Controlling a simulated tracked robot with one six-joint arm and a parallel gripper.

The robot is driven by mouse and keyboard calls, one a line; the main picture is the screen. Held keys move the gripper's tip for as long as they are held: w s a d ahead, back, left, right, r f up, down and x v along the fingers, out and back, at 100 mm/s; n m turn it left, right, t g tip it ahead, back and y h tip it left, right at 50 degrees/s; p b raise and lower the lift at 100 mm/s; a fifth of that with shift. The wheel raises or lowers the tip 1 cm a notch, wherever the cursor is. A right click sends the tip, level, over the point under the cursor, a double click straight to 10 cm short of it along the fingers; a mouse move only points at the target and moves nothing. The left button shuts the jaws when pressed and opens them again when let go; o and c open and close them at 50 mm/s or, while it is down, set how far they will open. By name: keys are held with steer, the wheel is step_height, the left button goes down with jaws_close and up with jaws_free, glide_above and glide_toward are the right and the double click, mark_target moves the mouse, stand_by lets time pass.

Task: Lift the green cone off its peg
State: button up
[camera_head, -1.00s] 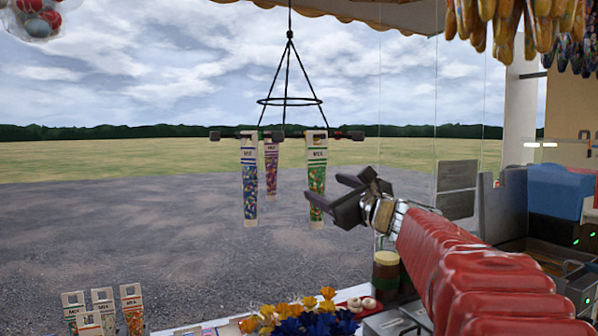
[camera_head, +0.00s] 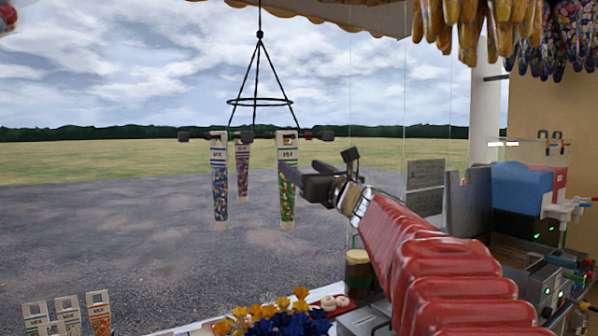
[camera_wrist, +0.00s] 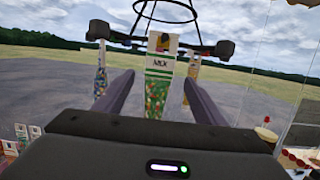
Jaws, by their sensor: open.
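The green cone (camera_head: 287,200) is a slim clear bag of green sweets with a white "MIX" header. It hangs upright from the right side of a black hanging rack (camera_head: 258,102). In the wrist view the green cone (camera_wrist: 158,92) hangs between my two fingers, with the dark peg end (camera_wrist: 163,41) showing at the header's top slot. My gripper (camera_head: 305,180) is open, beside the cone at the height of its upper bag. In the wrist view the fingers of my gripper (camera_wrist: 162,92) stand apart on both sides. I see no clear contact.
A blue cone (camera_head: 220,190) and a purple cone (camera_head: 242,170) hang on the same rack. Below are a counter with blue and orange flowers (camera_head: 275,320), a brown jar (camera_head: 357,272) and packets (camera_head: 98,312). Bagged sweets (camera_head: 470,25) hang at upper right.

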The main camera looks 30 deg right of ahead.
mark_target(288, 158)
steer(key=shift+x, duration=4.55)
steer(key=c, duration=0.9)
